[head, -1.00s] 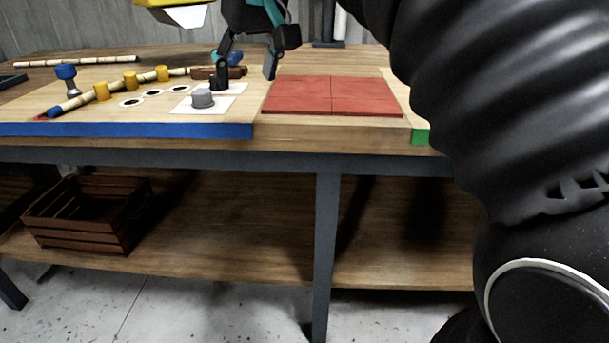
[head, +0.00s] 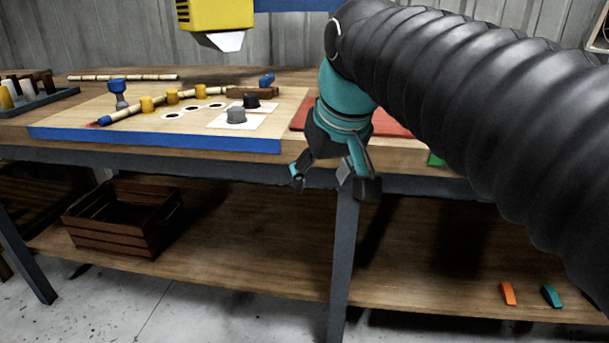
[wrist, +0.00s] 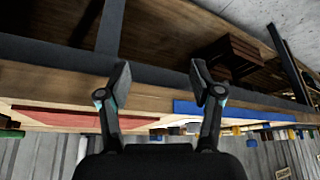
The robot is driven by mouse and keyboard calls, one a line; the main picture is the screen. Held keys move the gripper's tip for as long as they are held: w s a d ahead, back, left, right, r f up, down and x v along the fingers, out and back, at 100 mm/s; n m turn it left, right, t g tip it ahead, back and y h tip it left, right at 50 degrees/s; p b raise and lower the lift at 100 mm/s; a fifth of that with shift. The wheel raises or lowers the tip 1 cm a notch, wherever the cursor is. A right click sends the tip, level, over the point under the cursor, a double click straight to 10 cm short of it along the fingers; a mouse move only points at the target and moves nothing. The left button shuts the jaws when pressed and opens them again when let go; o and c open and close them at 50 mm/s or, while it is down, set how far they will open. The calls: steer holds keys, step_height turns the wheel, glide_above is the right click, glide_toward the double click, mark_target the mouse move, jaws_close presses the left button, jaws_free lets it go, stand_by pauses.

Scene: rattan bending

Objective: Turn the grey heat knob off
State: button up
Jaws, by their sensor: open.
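The grey heat knob (head: 236,115) stands on a white plate on the bending board (head: 200,139), in the head view. A black knob (head: 251,101) stands just behind it on a second white plate. My gripper (head: 335,185) is open and empty in front of the table edge, to the right of the knob and lower than it. In the wrist view my gripper (wrist: 160,88) shows its two fingers spread, with nothing between them. Which way the grey knob is turned is too small to tell.
A bamboo-like rod (head: 150,107) lies between yellow pegs (head: 172,96) on the board. A yellow device (head: 218,15) hangs above. A brown crate (head: 120,220) sits on the lower shelf (head: 270,275).

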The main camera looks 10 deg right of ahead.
steer(key=shift+s+d+f, duration=0.2)
steer(key=shift+s+f, duration=0.35)
steer(key=s+d+f+m, duration=0.1)
steer(key=s+d+f, duration=0.1)
steer(key=s+f, duration=0.3)
steer(key=s+d+f, duration=0.1)
steer(key=s+f, duration=0.4)
steer(key=f, duration=0.6)
steer(key=shift+s+d+f+m+h, duration=0.15)
steer(key=shift+d+f+m+h, duration=0.2)
steer(key=shift+f+m+h, duration=0.05)
